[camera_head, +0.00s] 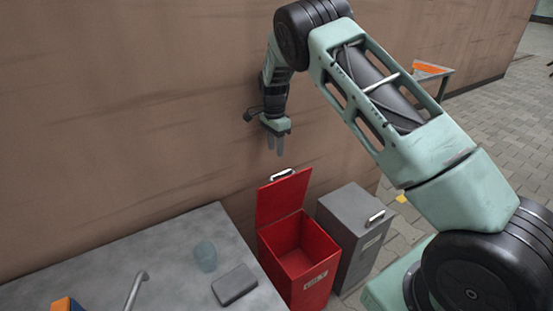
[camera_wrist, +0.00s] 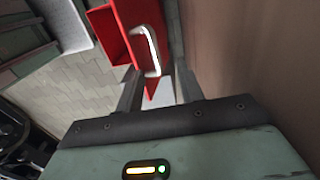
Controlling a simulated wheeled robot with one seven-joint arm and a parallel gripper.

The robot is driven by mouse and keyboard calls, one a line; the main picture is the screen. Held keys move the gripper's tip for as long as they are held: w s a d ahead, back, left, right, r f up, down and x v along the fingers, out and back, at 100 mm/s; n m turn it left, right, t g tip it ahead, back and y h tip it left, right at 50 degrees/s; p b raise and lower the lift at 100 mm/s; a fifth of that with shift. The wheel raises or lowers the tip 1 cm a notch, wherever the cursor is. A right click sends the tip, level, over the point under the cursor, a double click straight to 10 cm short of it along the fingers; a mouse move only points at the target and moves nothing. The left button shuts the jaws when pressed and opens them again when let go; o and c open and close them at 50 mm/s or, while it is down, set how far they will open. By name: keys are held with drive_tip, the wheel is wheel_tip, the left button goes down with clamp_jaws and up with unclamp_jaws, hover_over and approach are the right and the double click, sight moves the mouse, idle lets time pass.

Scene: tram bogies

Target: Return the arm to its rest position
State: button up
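My arm reaches from the right over the bins, bent at the elbow, with my gripper (camera_head: 275,150) pointing down. In the wrist view my gripper (camera_wrist: 158,70) has its two fingers spread apart with nothing held between them. The red bin (camera_head: 298,262) stands below with its lid (camera_head: 283,198) raised upright. The lid's metal handle (camera_head: 282,175) is just below my fingertips in the head view. In the wrist view the handle (camera_wrist: 150,50) shows beyond and between the fingers, apparently apart from them. The inside of the red bin looks empty where visible.
A closed grey bin (camera_head: 350,230) stands right of the red one. A grey counter (camera_head: 150,255) at lower left holds a translucent cup (camera_head: 205,256) and a dark grey flat block (camera_head: 234,285). A brown wall (camera_head: 130,100) rises behind. Paved floor (camera_head: 500,120) is open at right.

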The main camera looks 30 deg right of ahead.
drive_tip(key=shift+r, duration=0.75)
drive_tip(key=shift+a, duration=0.1)
drive_tip(key=s+a+r+n+y+p, duration=0.1)
drive_tip(key=s+a+r+n+p, duration=0.1)
drive_tip(key=s+a+r+n, duration=0.6)
drive_tip(key=s+a+r+n+y+p, duration=0.1)
drive_tip(key=s+a+r+n+p, duration=0.15)
drive_tip(key=s+a+r, duration=0.85)
drive_tip(key=s+a+n+p, duration=0.1)
drive_tip(key=s+a+n, duration=0.2)
drive_tip(key=s+n, duration=0.4)
drive_tip(key=s+a+r+n+h+p, duration=0.1)
drive_tip(key=s+n, duration=0.6)
drive_tip(key=s, duration=1)
drive_tip(key=shift+s+a+r+n+t+p, duration=0.35)
drive_tip(key=shift+a+p, duration=0.3)
drive_tip(key=shift+a, duration=0.4)
